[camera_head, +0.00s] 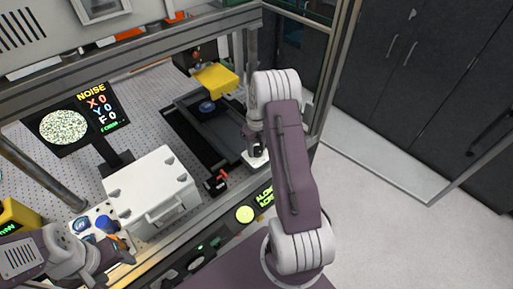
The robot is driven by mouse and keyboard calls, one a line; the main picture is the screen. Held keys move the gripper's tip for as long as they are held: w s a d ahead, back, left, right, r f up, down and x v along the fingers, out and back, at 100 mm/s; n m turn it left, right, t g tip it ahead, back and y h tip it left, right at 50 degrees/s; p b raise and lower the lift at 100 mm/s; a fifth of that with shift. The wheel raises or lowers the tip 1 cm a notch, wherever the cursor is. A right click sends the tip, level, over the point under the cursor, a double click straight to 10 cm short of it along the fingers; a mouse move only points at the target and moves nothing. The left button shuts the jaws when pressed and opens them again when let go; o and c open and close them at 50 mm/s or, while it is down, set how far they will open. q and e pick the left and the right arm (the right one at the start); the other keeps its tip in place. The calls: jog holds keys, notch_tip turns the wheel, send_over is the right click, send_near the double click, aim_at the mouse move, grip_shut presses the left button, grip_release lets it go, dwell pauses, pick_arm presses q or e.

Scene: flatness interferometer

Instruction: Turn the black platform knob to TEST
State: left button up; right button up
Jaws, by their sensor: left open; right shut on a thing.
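My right gripper (255,147) reaches down at the right end of the bench, over a small white plate (257,162). It is shut on a small dark thing there, which looks like the black platform knob (258,152). The fingers and arm hide most of it, and I cannot read its markings or which way it points. My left gripper (122,249) is open at the lower left, beside a panel with a blue knob (105,224).
A white box with a handle (150,188) stands left of centre. Behind it is a monitor (78,120) reading NOISE. A dark rail platform (205,132) carries a yellow-topped part (215,79). A red-handled part (217,181) sits near the front rail. Metal frame posts surround the bench.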

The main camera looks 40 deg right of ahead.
aim_at(256, 149)
jog(key=shift+w+r+m, duration=0.1)
jog(key=shift+w+m, duration=0.05)
jog(key=shift+m, duration=0.15)
dwell(0.4)
jog(key=o, duration=1.4)
notch_tip(256, 149, up, 9)
jog(key=shift+r+b, duration=0.1)
jog(key=shift+b, duration=1)
